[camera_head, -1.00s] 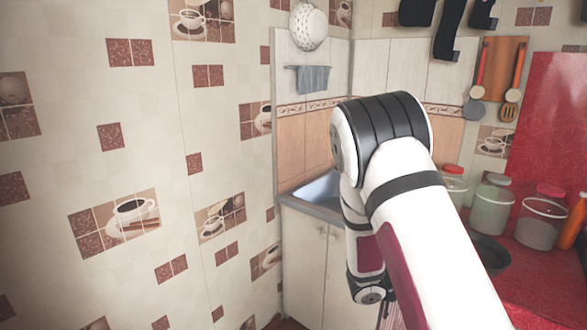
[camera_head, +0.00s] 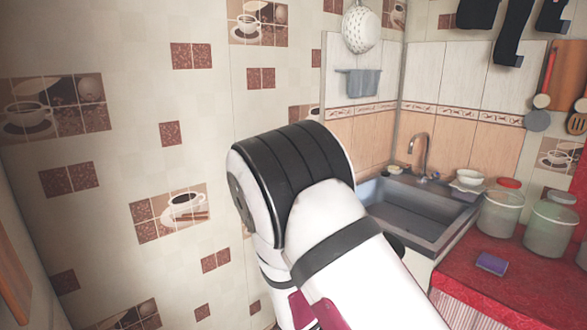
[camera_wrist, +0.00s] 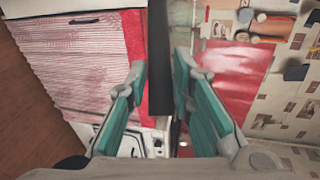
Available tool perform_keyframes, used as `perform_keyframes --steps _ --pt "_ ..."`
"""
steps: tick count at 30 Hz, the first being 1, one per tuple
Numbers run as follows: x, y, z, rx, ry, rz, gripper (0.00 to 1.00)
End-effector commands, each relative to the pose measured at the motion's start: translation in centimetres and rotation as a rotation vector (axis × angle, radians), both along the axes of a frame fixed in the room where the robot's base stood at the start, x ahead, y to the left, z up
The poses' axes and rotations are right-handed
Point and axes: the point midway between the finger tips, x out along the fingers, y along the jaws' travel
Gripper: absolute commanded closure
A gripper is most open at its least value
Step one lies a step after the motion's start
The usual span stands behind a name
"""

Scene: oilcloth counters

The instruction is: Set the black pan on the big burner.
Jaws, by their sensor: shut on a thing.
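My gripper (camera_wrist: 160,75) shows in the wrist view, with its teal-padded fingers on both sides of a dark upright strip. This strip looks like part of the black pan (camera_wrist: 160,45), seen nearly edge-on, and the fingers are shut on it. In the head view my own arm hides the gripper. A dark rounded edge beside the arm, in front of the sink, may be the pan (camera_head: 388,239); most of it is hidden. I cannot make out the big burner in either view.
A sink (camera_head: 420,205) stands in the corner. Right of it, a red counter (camera_head: 470,292) holds a purple sponge (camera_head: 491,263) and lidded jars (camera_head: 548,230). A white bowl (camera_head: 468,180) sits by the sink. A tiled wall (camera_head: 100,200) rises at left.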

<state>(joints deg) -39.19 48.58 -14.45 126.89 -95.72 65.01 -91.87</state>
Motion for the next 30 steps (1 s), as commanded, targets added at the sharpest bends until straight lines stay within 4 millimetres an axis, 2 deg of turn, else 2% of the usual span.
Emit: perform_keyframes --steps 4,13,21,30 --pt "0.12 0.67 0.31 -0.008 -0.011 0.038 1.0" --pt "0.61 0.14 0.84 -0.037 -0.028 0.223 1.0" --pt "0.29 0.58 0.44 -0.014 -0.017 0.38 1.0" --pt "0.11 0.84 0.19 0.001 -0.011 0.421 1.0"
